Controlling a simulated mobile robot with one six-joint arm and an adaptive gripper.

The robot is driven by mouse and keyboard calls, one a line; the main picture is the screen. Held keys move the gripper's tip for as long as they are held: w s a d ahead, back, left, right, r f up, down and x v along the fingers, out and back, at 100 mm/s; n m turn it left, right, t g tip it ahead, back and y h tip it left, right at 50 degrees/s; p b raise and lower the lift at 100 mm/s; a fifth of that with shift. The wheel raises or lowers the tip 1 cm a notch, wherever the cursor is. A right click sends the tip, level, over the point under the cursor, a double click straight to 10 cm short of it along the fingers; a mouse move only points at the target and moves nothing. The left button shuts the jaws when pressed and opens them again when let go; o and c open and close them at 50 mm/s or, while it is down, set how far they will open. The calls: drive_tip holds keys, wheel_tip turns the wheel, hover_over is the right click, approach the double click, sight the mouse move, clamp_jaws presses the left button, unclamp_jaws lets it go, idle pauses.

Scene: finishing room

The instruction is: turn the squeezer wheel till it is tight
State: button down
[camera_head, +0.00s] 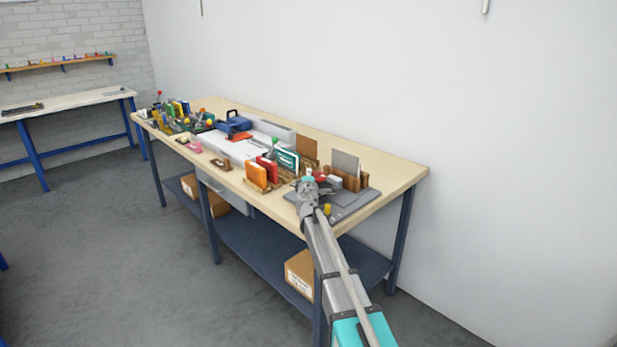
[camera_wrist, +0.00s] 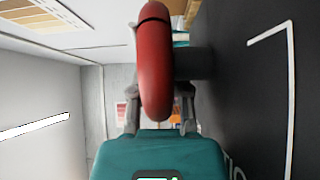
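The squeezer wheel is a red rounded rim (camera_wrist: 154,62) that fills the upper middle of the wrist view, seen close and nearly edge-on. A dark stub joins its right side. My gripper (camera_wrist: 159,108) has its grey fingers apart, one on each side of the wheel's lower part. I cannot tell whether both fingers press on it. In the head view my gripper (camera_head: 308,186) is over the near right end of the workbench (camera_head: 405,174). A small red part (camera_head: 321,177) shows beside it there. The rest of the squeezer is mostly hidden.
A grey mat (camera_head: 352,205) lies under my gripper. Orange (camera_head: 257,176) and red (camera_head: 268,167) upright items and a teal one (camera_head: 287,160) stand just left of it. A wooden holder with a grey panel (camera_head: 345,162) stands right behind. The floor in front (camera_head: 150,275) is clear.

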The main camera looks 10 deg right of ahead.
drive_tip(key=shift+m+h, duration=0.3)
drive_tip(key=shift+h, duration=0.1)
drive_tip(key=shift+w+m+g+h, duration=0.25)
drive_tip(key=shift+m+g+h, duration=0.25)
drive_tip(key=shift+h, duration=0.4)
drive_tip(key=shift+w+d+m+g+h, duration=0.15)
drive_tip(key=shift+m+g+h, duration=0.3)
drive_tip(key=shift+m+h, duration=0.45)
drive_tip(key=shift+s+d+m+g+h, duration=0.15)
drive_tip(key=shift+m+g+h, duration=0.4)
drive_tip(key=shift+h, duration=0.55)
drive_tip(key=shift+w, duration=0.1)
drive_tip(key=c, duration=0.9)
unclamp_jaws()
drive_tip(key=shift+o, duration=0.2)
drive_tip(key=v, duration=1.2)
